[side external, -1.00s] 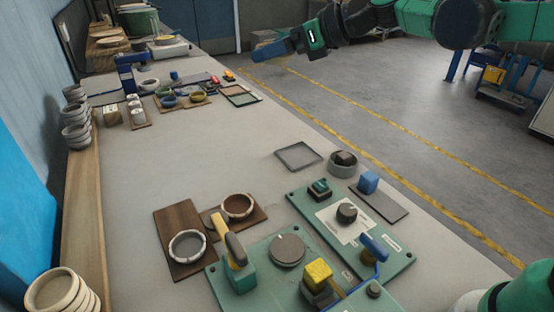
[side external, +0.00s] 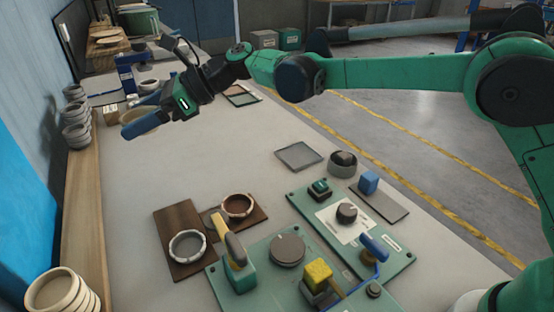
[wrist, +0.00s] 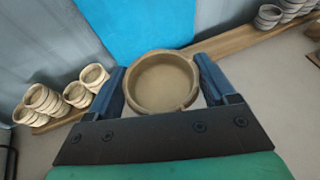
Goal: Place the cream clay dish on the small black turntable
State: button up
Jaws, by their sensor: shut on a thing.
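The cream clay dish (wrist: 160,84) is a round, shallow bowl held between my gripper's two blue fingers, its open side facing the wrist camera. In the side view the dish (side external: 133,116) shows partly behind the near finger. My gripper (side external: 142,112) is shut on it, above the left part of the table toward the back. I cannot pick out the small black turntable for certain. A dark grey round disc (side external: 287,250) lies on the green panel at the front.
Stacked cream bowls (side external: 60,294) stand front left, and grey bowl stacks (side external: 76,118) stand on the wooden ledge (side external: 84,215). Two rings on brown boards (side external: 178,262), the green control panel (side external: 262,275) and its upright handles fill the front. The table's middle is clear.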

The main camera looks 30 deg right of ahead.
aim_at(178, 217)
jog(key=shift+f, duration=0.1)
notch_tip(178, 217, down, 19)
jog(key=shift+f, duration=0.2)
dwell(0.4)
jog(key=shift+f, duration=0.2)
jog(key=o, duration=1.1)
jog(key=shift+o, duration=0.2)
jog(key=shift+d, duration=0.1)
